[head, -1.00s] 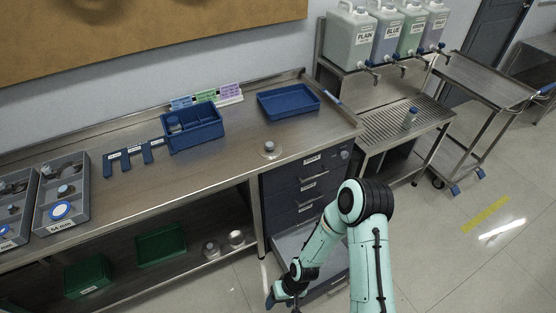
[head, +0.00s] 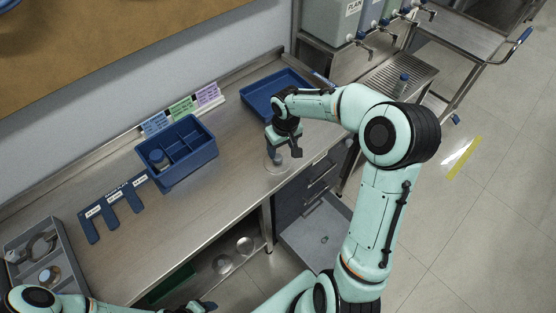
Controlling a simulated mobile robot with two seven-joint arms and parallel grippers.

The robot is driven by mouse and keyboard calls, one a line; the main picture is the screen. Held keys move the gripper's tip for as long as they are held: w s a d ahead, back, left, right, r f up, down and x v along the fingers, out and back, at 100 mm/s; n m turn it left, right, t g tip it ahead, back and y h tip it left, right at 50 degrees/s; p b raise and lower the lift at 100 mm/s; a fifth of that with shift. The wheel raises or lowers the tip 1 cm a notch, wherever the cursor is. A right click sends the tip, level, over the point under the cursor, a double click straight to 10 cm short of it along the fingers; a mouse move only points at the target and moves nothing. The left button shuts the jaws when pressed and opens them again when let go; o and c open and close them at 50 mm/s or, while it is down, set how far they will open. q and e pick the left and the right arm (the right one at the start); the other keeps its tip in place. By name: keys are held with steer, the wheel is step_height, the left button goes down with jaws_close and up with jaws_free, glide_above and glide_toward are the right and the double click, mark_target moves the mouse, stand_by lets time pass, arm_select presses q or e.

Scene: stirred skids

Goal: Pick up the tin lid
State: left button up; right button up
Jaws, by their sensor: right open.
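A small round disc (head: 270,166), pale and see-through at its rim, lies on the steel counter near its right end; it may be the tin lid, but I cannot tell for sure. My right gripper (head: 285,152) points down directly over it, open, with its fingers hiding the disc's middle. Whether the fingers touch it is not clear. My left gripper (head: 199,306) shows only partly at the bottom edge, dark and small, away from the disc. I cannot see its opening.
Flat blue gauges (head: 112,209) and a grey divided tray (head: 47,259) are to the left. Round pieces (head: 222,264) sit on the lower shelf.

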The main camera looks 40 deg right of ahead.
mark_target(278, 157)
steer(key=shift+w+f, duration=0.55)
steer(key=shift+f, duration=0.2)
steer(key=f, duration=0.4)
steer(key=shift+w+a+f, duration=0.1)
steer(key=shift+w+a, duration=0.05)
steer(key=shift+w, duration=0.05)
steer(key=shift+w+f, duration=0.2)
steer(key=shift+f, duration=0.3)
steer(key=shift+s, duration=0.15)
steer(key=c, duration=1.1)
